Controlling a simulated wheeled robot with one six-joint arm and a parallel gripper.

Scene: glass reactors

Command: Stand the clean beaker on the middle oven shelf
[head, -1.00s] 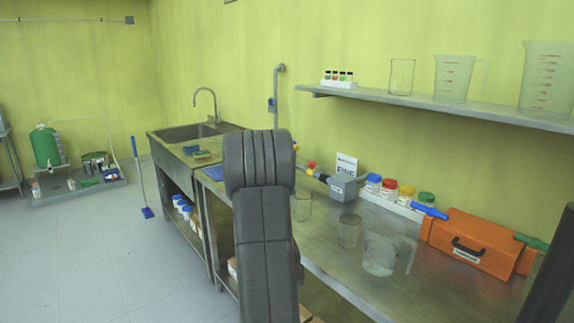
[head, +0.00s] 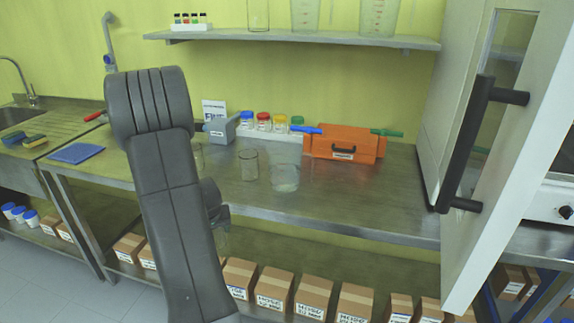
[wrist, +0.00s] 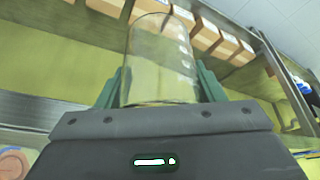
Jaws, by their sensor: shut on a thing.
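A clear glass beaker (wrist: 160,60) fills the middle of the wrist view, between the two green fingers of my gripper (wrist: 160,88). The gripper is shut on it. In the head view my arm hides most of the gripper; part of a clear glass, apparently this beaker, shows faintly below the wrist (head: 222,240), in front of the bench edge. The oven (head: 545,205) stands at the right of the head view, partly cut off. Its white door (head: 515,160) with a black handle (head: 468,145) stands at an angle. The oven shelves are not in view.
The steel bench (head: 340,205) carries a glass beaker (head: 249,165), a clear jug (head: 285,178), an orange case (head: 345,143) and a rack of coloured-lid jars (head: 272,132). A wall shelf (head: 300,37) holds more glassware. Cardboard boxes (head: 312,297) line the lower shelf.

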